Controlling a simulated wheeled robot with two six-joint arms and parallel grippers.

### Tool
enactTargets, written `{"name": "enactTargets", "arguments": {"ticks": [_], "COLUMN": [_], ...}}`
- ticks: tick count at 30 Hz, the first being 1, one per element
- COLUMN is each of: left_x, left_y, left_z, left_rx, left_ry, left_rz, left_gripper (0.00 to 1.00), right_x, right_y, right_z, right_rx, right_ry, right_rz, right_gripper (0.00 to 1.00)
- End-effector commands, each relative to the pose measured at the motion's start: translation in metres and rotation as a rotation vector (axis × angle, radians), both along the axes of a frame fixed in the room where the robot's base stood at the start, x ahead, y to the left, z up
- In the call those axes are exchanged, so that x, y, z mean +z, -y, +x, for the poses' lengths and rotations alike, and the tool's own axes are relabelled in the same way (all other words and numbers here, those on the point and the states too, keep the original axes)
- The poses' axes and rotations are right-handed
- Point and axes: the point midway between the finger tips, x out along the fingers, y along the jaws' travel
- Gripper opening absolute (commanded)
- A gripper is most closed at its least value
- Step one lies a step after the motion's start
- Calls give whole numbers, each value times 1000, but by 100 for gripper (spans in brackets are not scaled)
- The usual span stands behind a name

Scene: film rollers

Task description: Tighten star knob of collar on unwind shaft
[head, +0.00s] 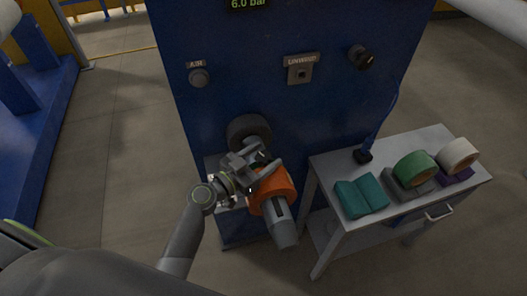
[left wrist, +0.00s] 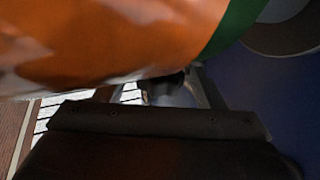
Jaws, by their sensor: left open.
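The unwind shaft (head: 283,228) sticks out from the blue machine toward me, with a grey end. An orange ring-shaped part (head: 275,184) sits around it, and its orange side fills the top of the left wrist view (left wrist: 90,40), with a green band beside it. My left gripper (head: 262,172) is open at the machine side of the orange part, close against it. In the left wrist view a small dark shape (left wrist: 168,84) shows between the fingers under the orange surface. I cannot tell whether it is the star knob. The collar is mostly hidden by my gripper. My right gripper is not in view.
The blue machine panel (head: 235,95) with an UNWIND switch (head: 299,74) and AIR knob (head: 198,77) stands behind the shaft. A dark round disc (head: 248,130) is above my gripper.

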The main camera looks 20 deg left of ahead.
Motion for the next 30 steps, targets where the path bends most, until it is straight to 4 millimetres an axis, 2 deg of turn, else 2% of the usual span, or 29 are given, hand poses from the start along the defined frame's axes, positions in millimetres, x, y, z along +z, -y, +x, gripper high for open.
{"name": "enactTargets", "arguments": {"ticks": [11, 21, 26, 30], "left_x": [0, 0, -2, -5], "left_y": [3, 3, 2, 2], "left_z": [4, 4, 4, 5], "left_rx": [0, 0, -11, -60], "left_ry": [0, -1, 1, 8], "left_rz": [0, 1, 0, 2], "left_gripper": [63, 19, 18, 18], "right_x": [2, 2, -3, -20], "right_y": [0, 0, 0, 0], "right_z": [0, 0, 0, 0], "right_rx": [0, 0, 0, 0], "right_ry": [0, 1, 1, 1], "right_rz": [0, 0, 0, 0], "right_gripper": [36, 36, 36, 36]}}
